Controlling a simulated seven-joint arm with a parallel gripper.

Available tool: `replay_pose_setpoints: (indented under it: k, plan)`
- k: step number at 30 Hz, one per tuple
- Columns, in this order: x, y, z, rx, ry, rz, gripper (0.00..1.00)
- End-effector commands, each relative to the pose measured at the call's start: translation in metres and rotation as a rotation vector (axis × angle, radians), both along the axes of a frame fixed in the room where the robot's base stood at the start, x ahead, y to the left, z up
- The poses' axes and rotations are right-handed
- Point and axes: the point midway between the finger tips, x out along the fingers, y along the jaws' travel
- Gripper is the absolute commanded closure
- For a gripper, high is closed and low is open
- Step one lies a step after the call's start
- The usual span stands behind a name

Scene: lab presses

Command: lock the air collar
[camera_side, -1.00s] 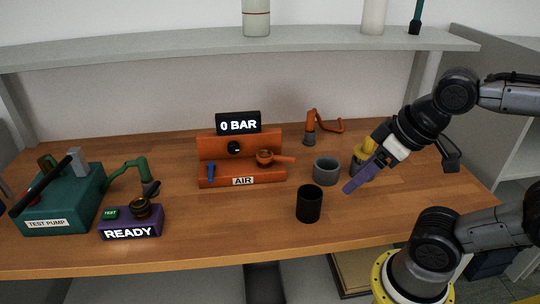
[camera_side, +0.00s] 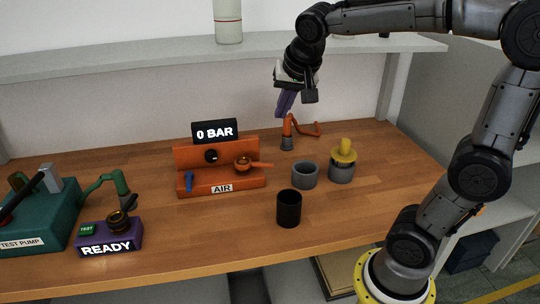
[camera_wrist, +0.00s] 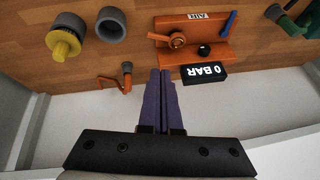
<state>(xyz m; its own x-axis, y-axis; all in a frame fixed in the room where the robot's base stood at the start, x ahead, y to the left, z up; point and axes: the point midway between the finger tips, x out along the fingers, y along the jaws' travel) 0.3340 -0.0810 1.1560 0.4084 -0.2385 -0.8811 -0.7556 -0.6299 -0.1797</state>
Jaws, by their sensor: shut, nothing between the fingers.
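The orange air station (camera_side: 219,188), labelled AIR, stands mid-table with a black display (camera_side: 214,132) reading "0 BAR". Its copper-orange round collar (camera_side: 243,163) has an orange handle (camera_side: 262,165) pointing right. The collar also shows in the wrist view (camera_wrist: 177,40). A small blue lever (camera_side: 189,182) sits at the station's left front. My gripper (camera_side: 280,115) is shut and empty, its purple fingers pointing down above the orange hose (camera_side: 288,127), to the right of and higher than the collar. The shut fingers also show in the wrist view (camera_wrist: 161,74).
The orange hose ends in a grey fitting (camera_side: 287,143). An empty grey cup (camera_side: 305,174), a grey cup (camera_side: 341,173) with a yellow plug (camera_side: 344,151), and a black cup (camera_side: 289,208) stand to the right. The green test pump (camera_side: 48,215) and purple READY box (camera_side: 110,239) are left. A shelf (camera_side: 200,57) runs behind.

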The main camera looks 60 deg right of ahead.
Motion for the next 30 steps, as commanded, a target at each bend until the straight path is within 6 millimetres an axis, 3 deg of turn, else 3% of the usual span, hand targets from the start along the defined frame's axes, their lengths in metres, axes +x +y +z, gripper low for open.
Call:
replay_pose_setpoints:
  k: [6, 12, 19, 30]
  plan:
    - [0.057, -0.041, -0.032, 0.004, 0.064, -0.160, 1.00]
    - [0.086, -0.072, -0.072, -0.004, 0.144, -0.217, 1.00]
    - [0.089, -0.086, -0.105, 0.006, 0.214, -0.242, 1.00]
    - [0.087, -0.089, -0.107, 0.007, 0.220, -0.247, 1.00]
